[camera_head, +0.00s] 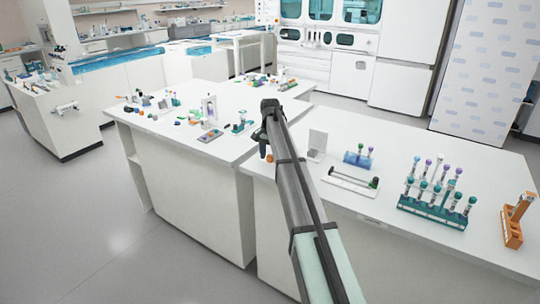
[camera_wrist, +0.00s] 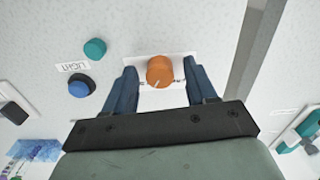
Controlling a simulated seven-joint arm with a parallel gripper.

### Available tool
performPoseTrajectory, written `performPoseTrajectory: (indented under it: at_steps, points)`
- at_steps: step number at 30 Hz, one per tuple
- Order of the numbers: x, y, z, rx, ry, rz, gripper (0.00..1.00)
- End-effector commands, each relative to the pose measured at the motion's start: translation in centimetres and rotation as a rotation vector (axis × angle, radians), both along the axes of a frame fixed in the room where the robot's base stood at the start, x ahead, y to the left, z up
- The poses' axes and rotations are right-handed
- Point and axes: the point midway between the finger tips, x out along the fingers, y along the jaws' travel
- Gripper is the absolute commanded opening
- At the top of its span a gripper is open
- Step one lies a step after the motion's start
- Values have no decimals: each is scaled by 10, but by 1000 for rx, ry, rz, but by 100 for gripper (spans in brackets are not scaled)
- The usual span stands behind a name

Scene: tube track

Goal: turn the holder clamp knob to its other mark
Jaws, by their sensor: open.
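An orange round knob (camera_wrist: 160,69) with a pale pointer line toward its lower left sits on a white plate (camera_wrist: 184,60) in the wrist view. I take it for the clamp knob; the holder itself cannot be made out. My gripper (camera_wrist: 160,78) is open, with one blue finger on each side of the knob and gaps visible between. How far the fingertips are above the plate is hard to tell. In the head view my gripper (camera_head: 265,153) points down over the bench, with a small orange spot (camera_head: 270,158) beside it, partly hidden.
A teal knob (camera_wrist: 95,48) and a blue knob (camera_wrist: 80,87) by a "LIGHT" label lie left of the plate. In the head view a teal tube rack (camera_head: 432,210), an orange stand (camera_head: 514,222) and a blue tube holder (camera_head: 355,159) stand right of my arm.

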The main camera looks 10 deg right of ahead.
Motion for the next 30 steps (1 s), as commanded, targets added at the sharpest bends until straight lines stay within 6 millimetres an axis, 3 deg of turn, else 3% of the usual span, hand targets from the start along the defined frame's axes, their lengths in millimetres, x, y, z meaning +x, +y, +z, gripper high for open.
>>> performPoseTrajectory:
  at_steps: [4,21,30]
  points:
    - [0,0,0,0,0,0,55]
    - [0,0,0,0,0,0,1]
    - [0,0,0,1,1,37,0]
